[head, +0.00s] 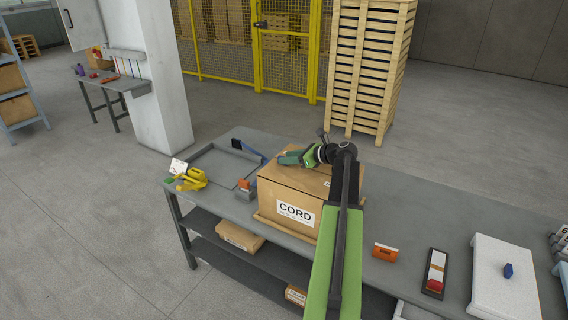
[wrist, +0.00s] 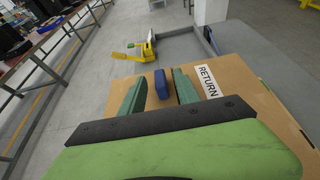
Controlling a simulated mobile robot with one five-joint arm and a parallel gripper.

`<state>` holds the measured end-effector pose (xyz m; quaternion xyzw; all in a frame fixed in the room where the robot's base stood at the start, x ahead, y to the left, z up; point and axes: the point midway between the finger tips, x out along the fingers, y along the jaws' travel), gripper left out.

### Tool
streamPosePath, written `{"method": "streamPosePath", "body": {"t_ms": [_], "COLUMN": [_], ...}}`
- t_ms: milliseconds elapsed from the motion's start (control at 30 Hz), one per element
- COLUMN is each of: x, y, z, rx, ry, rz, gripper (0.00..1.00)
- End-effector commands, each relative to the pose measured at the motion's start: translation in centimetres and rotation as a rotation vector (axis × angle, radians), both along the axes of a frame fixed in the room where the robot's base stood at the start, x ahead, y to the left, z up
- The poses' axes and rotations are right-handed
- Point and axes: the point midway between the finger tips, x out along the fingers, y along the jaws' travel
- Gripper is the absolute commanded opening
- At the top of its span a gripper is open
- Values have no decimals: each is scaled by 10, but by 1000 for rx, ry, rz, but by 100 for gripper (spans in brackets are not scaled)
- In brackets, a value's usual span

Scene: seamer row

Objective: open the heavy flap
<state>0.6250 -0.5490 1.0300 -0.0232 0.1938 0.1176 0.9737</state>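A closed brown cardboard box (head: 285,204) marked CORD stands on the grey bench; its top (wrist: 235,85) bears a RETURN label (wrist: 208,81). A small blue block (wrist: 160,83) shows at the far edge of the box top, between my fingers in the wrist view. My gripper (head: 284,158) is over the far left part of the box top, pointing left. Its green fingers (wrist: 160,92) are apart, with gaps beside the blue block. The head view does not show this block. At the right, a white panel (head: 502,285) with a blue knob (head: 508,270) lies flat on the bench.
A grey tray (head: 215,163), yellow tool (head: 192,180) and grey-red block (head: 245,188) lie left of the box. An orange item (head: 385,252) and a black-white holder with a red block (head: 435,272) lie right of it. Bare bench (head: 430,215) shows behind these.

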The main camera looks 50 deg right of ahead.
Motion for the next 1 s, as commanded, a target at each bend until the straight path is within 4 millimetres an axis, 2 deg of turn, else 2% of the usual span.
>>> {"method": "streamPosePath", "body": {"t_ms": [33, 200, 500, 800, 1000], "x": [9, 25, 27, 27, 27], "y": [2, 6, 7, 7, 7], "z": [-7, -11, -11, -11, -11], "rx": [0, 0, 0, 0, 0], "ry": [0, 0, 0, 0, 0], "rz": [2, 1, 0, 0, 0], "gripper": [38, 38, 38, 0, 0]}}
